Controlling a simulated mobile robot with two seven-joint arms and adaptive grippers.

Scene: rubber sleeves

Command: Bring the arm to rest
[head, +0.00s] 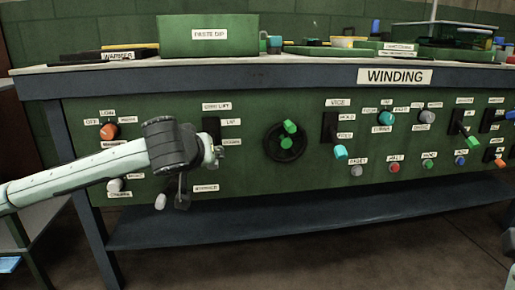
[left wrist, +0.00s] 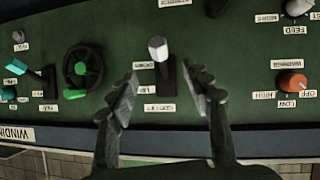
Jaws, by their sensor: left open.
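My left arm (head: 80,175) reaches in from the left in the head view, in front of the green WINDING panel (head: 250,185). My left gripper (head: 205,152) is at the panel's left part; its fingers are mostly hidden there by the wrist. In the left wrist view, upside down, the left gripper (left wrist: 160,75) is open. Its two dark fingers stand apart on either side of a lever with a white knob (left wrist: 158,48). I see no clear contact with the lever. My right gripper is not in view.
An orange knob (head: 108,131) is left of the wrist. A handwheel (head: 286,141) is to the right, with more levers and knobs beyond. A grey-knobbed lever (head: 160,201) is just below the wrist. The bench top above holds a green box (head: 208,40) and trays.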

